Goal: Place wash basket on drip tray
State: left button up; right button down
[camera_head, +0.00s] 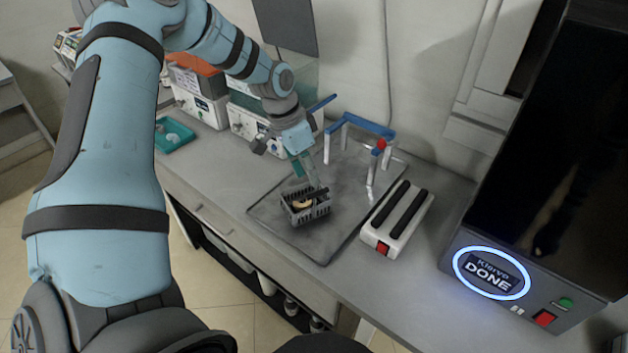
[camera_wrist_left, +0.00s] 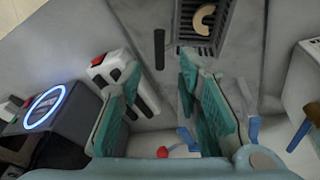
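The wash basket (camera_head: 306,212) is a small dark grey slotted basket with a tan curved piece inside. It sits on the drip tray (camera_head: 268,215), a flat dark grey tray on the bench, towards its front edge. In the left wrist view the basket (camera_wrist_left: 191,42) shows at the top, with a black bar (camera_wrist_left: 159,50) beside it that looks like its handle. My left gripper (camera_head: 306,170) is just above and behind the basket. In the wrist view its teal fingers (camera_wrist_left: 160,82) are apart with nothing between them. My right gripper does not show.
A blue-topped frame (camera_head: 360,124) with a red knob stands at the tray's back. A white block with two black bars (camera_head: 399,220) is right of the tray. A dark machine reading DONE (camera_head: 489,276) is further right. White instruments (camera_head: 200,105) line the back left.

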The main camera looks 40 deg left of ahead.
pick_arm(q)
jog(key=v, duration=0.6)
jog(key=shift+s+r, duration=0.1)
jog(key=shift+s, duration=0.05)
